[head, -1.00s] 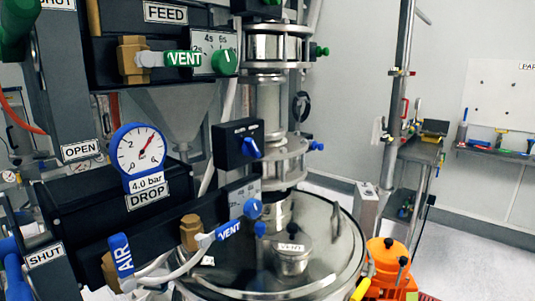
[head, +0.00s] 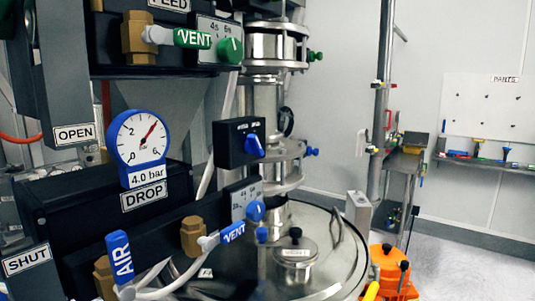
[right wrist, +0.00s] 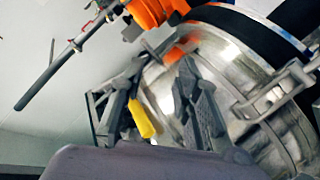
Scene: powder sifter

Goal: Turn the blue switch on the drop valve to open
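A black box (head: 231,144) with the blue switch (head: 254,145) on its front is on the metal column, right of the DROP plate (head: 144,196). Its small labels are too small to read; the switch's lever looks tilted. A second blue knob (head: 255,211) sits lower, beside the blue VENT handle (head: 233,232). Neither gripper shows in the head view. In the right wrist view my right gripper (right wrist: 160,105) has its fingers apart. A yellow piece (right wrist: 142,120) shows between them, near a metal vessel (right wrist: 225,75); contact cannot be told.
A gauge (head: 139,139) and a blue AIR handle (head: 120,257) stand at the left. Below the column is a round metal lid (head: 330,262). An orange object (head: 391,268) stands right of it. Floor at the right (head: 480,255) is clear.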

